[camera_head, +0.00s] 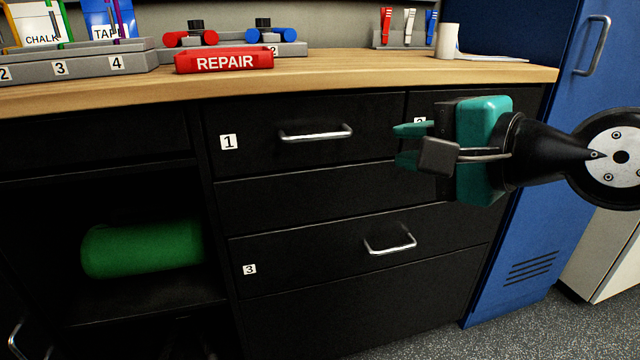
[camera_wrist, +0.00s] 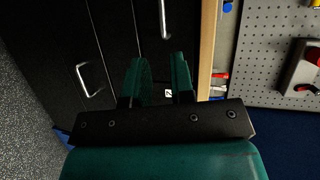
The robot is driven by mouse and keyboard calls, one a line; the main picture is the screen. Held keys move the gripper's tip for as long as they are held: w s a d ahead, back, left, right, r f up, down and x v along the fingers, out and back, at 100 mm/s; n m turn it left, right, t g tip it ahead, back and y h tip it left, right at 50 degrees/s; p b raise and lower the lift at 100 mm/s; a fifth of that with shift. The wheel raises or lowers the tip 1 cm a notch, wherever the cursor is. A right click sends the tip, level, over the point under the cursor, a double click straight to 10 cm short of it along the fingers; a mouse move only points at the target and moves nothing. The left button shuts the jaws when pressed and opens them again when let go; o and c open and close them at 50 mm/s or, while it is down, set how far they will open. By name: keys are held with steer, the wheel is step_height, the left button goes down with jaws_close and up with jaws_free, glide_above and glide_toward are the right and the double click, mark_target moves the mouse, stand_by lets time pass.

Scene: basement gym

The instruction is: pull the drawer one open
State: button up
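Drawer one (camera_head: 260,155) is a black drawer front under the worktop with a white "1" label. It looks shut, flush with the cabinet. Its silver bar handle (camera_head: 316,133) is uncovered, and a handle that appears to be the same one shows at the top of the wrist view (camera_wrist: 165,18). My gripper (camera_head: 402,145) has teal fingers, open and empty. It is to the right of the handle, apart from it, in front of the drawer labelled 2. Its fingers show apart in the wrist view (camera_wrist: 158,76), with the "2" label between them.
Drawer three (camera_head: 330,255) is shut below, with its own silver handle (camera_head: 390,242). The wooden worktop (camera_head: 370,68) holds a red REPAIR tray (camera_head: 224,60), a white cup (camera_head: 447,41) and other trays. A green roll (camera_head: 142,248) lies in the open shelf. A blue locker (camera_head: 540,190) stands right.

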steer(key=m+p, duration=0.1)
steer(key=p, duration=0.9)
glide_toward(323, 137)
steer(key=shift+t, duration=0.3)
steer(key=x, duration=1)
steer(key=shift+w+a+f+p, duration=0.2)
steer(key=shift+a+f+p, duration=0.1)
steer(key=shift+p, duration=0.05)
steer(key=shift+c, duration=0.2)
jaws_close()
